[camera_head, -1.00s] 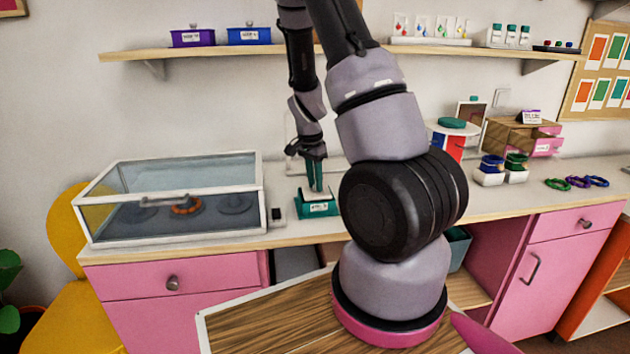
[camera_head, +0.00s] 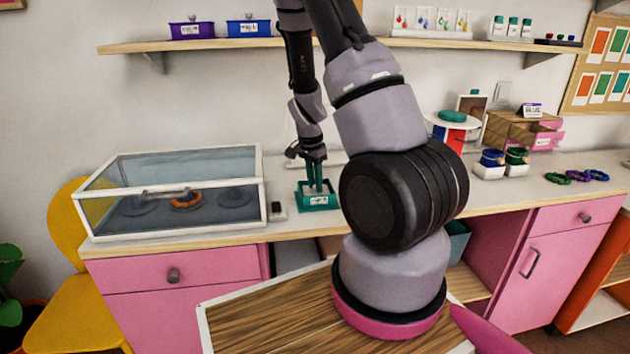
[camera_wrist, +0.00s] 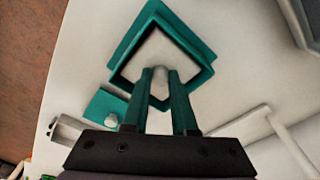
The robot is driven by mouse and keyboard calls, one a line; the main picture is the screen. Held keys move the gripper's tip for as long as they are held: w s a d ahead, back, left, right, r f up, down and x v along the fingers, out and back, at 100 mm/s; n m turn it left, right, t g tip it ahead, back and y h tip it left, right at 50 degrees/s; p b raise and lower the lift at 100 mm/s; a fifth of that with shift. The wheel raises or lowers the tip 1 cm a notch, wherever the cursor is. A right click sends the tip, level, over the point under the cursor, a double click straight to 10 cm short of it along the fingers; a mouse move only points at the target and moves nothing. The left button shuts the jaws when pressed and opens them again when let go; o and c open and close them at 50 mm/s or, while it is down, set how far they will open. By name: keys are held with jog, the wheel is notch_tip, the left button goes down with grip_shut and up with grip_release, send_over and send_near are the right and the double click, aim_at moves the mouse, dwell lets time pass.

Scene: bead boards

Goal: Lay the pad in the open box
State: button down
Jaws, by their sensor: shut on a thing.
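The open box (camera_head: 334,203) is a small teal box with a white label, standing on the counter. In the wrist view its teal rim (camera_wrist: 196,48) surrounds a pale inside. My gripper (camera_head: 315,188) points down over the box with its teal fingers. In the wrist view the fingers (camera_wrist: 160,85) are closed on a small pale grey piece (camera_wrist: 160,75), which seems to be part of the pad. The pad's outline cannot be told from the pale inside of the box. I cannot tell whether it touches the floor of the box.
A glass case (camera_head: 168,195) with an orange ring stands close left of the box. A small dark-topped block (camera_head: 277,212) sits between them. In the wrist view a teal lid-like piece with a knob (camera_wrist: 103,104) lies beside the box. Bracelets (camera_head: 578,176) lie far right.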

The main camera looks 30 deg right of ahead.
jog(key=shift+f, duration=0.1)
dwell(0.7)
jog(key=shift+c, duration=1.1)
grip_release()
jog(key=shift+r, duration=4)
